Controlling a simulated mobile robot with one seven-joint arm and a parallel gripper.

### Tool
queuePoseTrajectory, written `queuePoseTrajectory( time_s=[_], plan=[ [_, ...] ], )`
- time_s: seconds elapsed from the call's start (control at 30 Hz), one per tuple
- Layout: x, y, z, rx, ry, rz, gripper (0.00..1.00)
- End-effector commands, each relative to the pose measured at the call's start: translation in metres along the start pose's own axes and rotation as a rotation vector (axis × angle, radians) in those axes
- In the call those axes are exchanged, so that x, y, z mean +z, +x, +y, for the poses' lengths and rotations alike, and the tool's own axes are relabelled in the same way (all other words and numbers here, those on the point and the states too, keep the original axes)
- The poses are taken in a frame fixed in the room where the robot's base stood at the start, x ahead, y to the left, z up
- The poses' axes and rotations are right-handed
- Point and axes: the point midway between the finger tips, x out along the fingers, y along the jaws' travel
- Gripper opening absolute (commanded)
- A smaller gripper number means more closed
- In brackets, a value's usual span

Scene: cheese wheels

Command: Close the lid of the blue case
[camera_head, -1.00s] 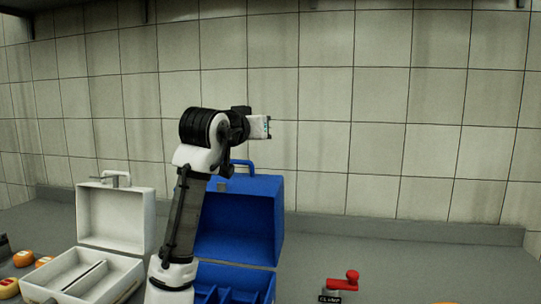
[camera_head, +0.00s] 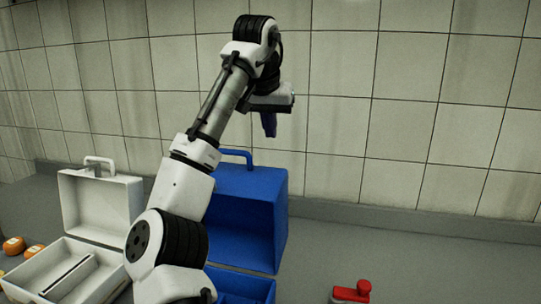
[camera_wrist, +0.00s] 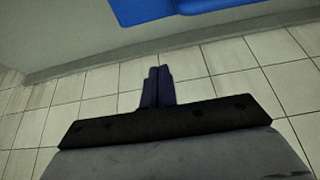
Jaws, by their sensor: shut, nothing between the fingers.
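The blue case (camera_head: 262,284) stands on the counter with its lid (camera_head: 245,215) raised upright and a handle (camera_head: 240,155) on the lid's top edge. My arm hides the left part of the case. My gripper (camera_head: 270,131) is above and behind the lid, pointing down, apart from it. In the wrist view my gripper (camera_wrist: 158,72) has its two dark fingers together with nothing between them. A strip of blue (camera_wrist: 180,10), part of the case, shows at the top of that view.
A white case (camera_head: 102,210) stands open on the left, its lid upright. Several orange-rimmed cheese wheels (camera_head: 14,246) lie at the far left. A red clamp-like object (camera_head: 352,292) is at the front right. The counter (camera_head: 400,250) at right is clear; a tiled wall (camera_head: 400,110) stands behind.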

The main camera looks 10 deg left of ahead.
Motion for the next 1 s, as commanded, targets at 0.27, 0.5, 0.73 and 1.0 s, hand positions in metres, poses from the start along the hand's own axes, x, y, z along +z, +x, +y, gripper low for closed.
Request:
queuePoseTrajectory(
  time_s=[0.27, 0.5, 0.73, 1.0],
  plan=[
    [-0.001, 0.06, 0.0, 0.0, 0.0, -0.002, 0.0],
    [0.02, 0.067, -0.001, -0.001, 0.0, 0.003, 0.0],
    [0.035, 0.062, 0.0, 0.0, 0.0, 0.003, 0.0],
    [0.037, 0.062, 0.0, 0.001, -0.001, 0.003, 0.0]
  ],
)
